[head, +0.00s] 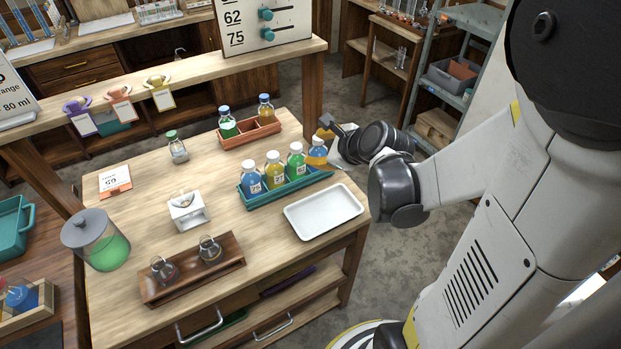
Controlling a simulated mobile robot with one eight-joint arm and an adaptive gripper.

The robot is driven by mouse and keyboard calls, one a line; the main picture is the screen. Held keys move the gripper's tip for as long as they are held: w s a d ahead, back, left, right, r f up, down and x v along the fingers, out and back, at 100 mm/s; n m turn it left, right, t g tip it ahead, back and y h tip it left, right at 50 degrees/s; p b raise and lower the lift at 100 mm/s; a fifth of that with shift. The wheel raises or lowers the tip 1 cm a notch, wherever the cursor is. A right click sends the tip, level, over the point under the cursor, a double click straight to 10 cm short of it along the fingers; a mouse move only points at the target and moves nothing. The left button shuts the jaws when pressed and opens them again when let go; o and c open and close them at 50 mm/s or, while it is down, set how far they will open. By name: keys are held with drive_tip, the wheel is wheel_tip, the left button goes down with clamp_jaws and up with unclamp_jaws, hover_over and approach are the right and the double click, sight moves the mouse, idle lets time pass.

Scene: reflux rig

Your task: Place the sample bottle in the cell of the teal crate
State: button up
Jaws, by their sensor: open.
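At the crate's right end is another blue-capped bottle (317,152), blue and amber in look, likely the sample bottle.
A white tray (324,211) lies just in front of the teal crate. An orange crate (250,137) with two bottles stands behind it. A small bottle (177,147), a white scale-like device (187,211), a wooden flask rack (193,275) and a green-filled jar (104,249) stand leftward.

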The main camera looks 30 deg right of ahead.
drive_tip(key=s+a+r+n+g, duration=0.1)
drive_tip(key=s+a+n, duration=0.3)
drive_tip(key=n, duration=0.5)
drive_tip(key=s+a+r+n+g, duration=0.1)
drive_tip(key=s+a+r+n, duration=0.2)
drive_tip(key=s+n, duration=0.3)
drive_tip(key=s+a+r+n+g+h, duration=0.1)
drive_tip(key=s+a+n, duration=0.3)
drive_tip(key=n, duration=0.7)
drive_tip(key=shift+s+a+r+n+g, duration=0.3)
drive_tip(key=shift+s+r, duration=0.25)
drive_tip(key=shift+s, duration=0.3)
